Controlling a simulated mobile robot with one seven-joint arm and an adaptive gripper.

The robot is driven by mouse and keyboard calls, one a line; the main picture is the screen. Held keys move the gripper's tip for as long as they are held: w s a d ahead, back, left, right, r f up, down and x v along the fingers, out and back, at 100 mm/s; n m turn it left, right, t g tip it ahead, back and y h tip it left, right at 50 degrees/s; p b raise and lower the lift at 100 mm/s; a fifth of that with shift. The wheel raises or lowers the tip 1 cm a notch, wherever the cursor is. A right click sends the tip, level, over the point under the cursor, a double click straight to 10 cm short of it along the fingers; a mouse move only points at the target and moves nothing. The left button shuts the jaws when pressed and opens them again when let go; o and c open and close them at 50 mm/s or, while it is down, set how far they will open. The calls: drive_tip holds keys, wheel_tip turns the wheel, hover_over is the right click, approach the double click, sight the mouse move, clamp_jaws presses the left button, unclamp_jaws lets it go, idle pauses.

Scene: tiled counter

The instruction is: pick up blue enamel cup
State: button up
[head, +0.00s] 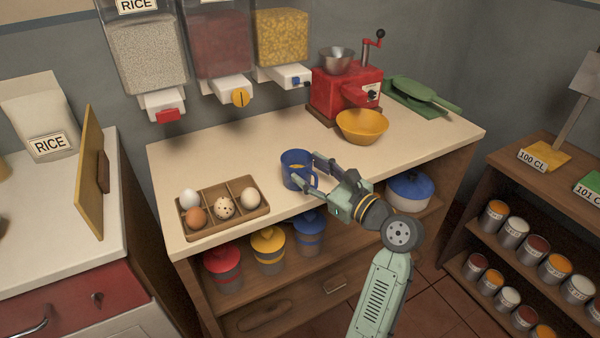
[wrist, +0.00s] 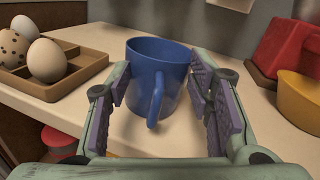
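The blue enamel cup (head: 297,171) stands upright on the cream counter, right of the egg tray. In the wrist view the cup (wrist: 158,72) sits between the two fingers, its handle pointing toward my wrist. My gripper (head: 309,171) reaches in from the right in the head view, with its fingers on either side of the cup. The fingers also show in the wrist view (wrist: 158,95), spread open. The right finger is apart from the cup. The left finger is very close to the cup's side; I cannot tell whether it touches.
A wooden tray (head: 236,224) with several eggs stands to the left of the cup. A yellow bowl (head: 362,127) and a red grinder (head: 345,92) stand behind to the right. Dispensers (head: 220,45) hang above the back edge.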

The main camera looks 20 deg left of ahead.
clamp_jaws()
idle(0.3)
idle(0.5)
